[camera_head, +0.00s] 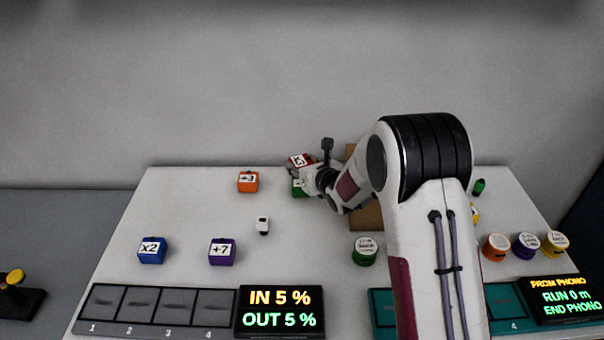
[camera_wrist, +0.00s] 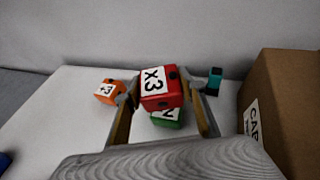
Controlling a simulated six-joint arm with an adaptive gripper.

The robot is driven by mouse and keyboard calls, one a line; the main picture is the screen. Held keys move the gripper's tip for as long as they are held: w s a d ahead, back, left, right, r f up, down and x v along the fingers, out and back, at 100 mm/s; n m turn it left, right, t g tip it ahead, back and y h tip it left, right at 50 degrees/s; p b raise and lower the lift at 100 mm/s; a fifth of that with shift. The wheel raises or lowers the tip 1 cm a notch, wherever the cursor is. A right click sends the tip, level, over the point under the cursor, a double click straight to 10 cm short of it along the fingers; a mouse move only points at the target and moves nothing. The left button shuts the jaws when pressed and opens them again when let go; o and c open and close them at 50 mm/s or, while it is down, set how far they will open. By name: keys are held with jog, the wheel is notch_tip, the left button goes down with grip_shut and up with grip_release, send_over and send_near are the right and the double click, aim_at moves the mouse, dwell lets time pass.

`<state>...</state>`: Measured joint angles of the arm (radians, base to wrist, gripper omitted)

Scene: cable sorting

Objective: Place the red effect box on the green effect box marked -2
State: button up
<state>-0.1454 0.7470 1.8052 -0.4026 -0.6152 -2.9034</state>
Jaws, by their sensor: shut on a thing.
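The red effect box, marked x3, (camera_wrist: 160,101) is held between the two fingers of my gripper (camera_wrist: 161,92) in the wrist view. In the head view the red box (camera_head: 298,159) shows at the back, tilted, partly hidden by my arm. The green effect box (camera_wrist: 167,119) is directly below or behind the red box in the wrist view; only part of its label shows, so I cannot read its full mark. In the head view a small part of the green box (camera_head: 297,187) shows under the red one. I cannot tell whether the two boxes touch.
A cardboard box (camera_wrist: 289,105) stands right of my gripper. An orange box (camera_head: 248,182), blue x2 box (camera_head: 152,250) and purple +7 box (camera_head: 221,252) stand on the left of the table. Round coloured containers (camera_head: 525,245) stand right. Numbered slots (camera_head: 160,305) line the front.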

jog(key=shift+f, duration=1.65)
jog(key=shift+f, duration=0.15)
jog(key=o, duration=1.2)
jog(key=shift+s, duration=0.1)
jog(key=shift+v, duration=6)
jog(key=shift+d, duration=0.15)
